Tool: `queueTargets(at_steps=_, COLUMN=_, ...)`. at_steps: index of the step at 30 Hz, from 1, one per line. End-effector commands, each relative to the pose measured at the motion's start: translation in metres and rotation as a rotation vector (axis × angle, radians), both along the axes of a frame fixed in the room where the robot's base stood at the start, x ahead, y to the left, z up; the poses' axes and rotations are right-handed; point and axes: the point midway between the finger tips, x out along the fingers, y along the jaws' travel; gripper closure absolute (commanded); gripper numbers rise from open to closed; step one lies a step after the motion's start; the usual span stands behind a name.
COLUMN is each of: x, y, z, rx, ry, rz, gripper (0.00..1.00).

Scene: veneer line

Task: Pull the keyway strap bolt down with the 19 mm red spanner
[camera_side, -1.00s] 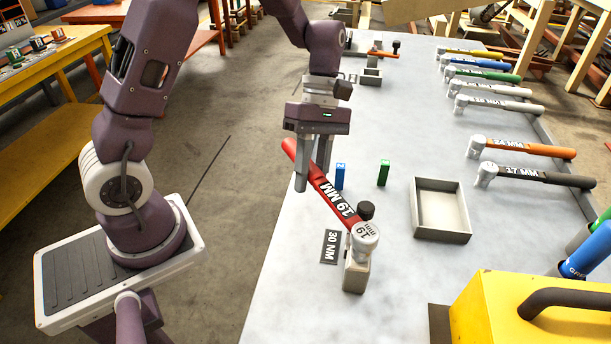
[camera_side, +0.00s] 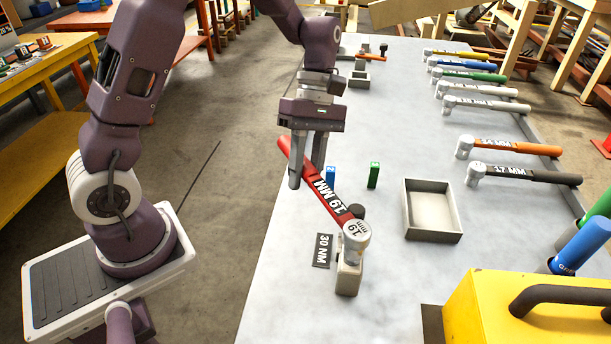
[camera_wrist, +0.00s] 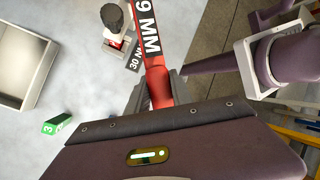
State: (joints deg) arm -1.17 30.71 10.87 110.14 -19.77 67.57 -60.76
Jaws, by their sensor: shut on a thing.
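The red 19 mm spanner (camera_side: 316,182) runs slantwise over the near part of the bench. Its silver head (camera_side: 356,236) sits on top of a small pale metal block (camera_side: 348,276), and the strap bolt under it is hidden. My gripper (camera_side: 306,168) is shut on the red handle near its far end, with one finger on each side. The wrist view shows the handle (camera_wrist: 157,62) running up from between my fingers (camera_wrist: 157,90). A black "30 NM" label (camera_side: 322,250) lies beside the block.
A dark round knob (camera_side: 357,211) stands behind the spanner head. Blue (camera_side: 330,176) and green (camera_side: 374,175) numbered blocks stand near the handle. An empty grey tray (camera_side: 431,234) is to the right. Several other spanners lie along the right side, and a yellow case (camera_side: 520,315) fills the near right corner.

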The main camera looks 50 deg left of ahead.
Motion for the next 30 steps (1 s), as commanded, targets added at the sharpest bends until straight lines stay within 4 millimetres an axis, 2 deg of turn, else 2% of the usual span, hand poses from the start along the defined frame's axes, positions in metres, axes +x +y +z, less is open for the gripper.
queueTargets(at_steps=15, x=0.000, y=0.000, z=0.037, rx=0.000, ry=0.000, rz=0.001, gripper=1.00)
queueTargets(at_steps=30, x=0.000, y=0.000, z=0.038, rx=0.000, ry=0.000, rz=0.001, gripper=1.00)
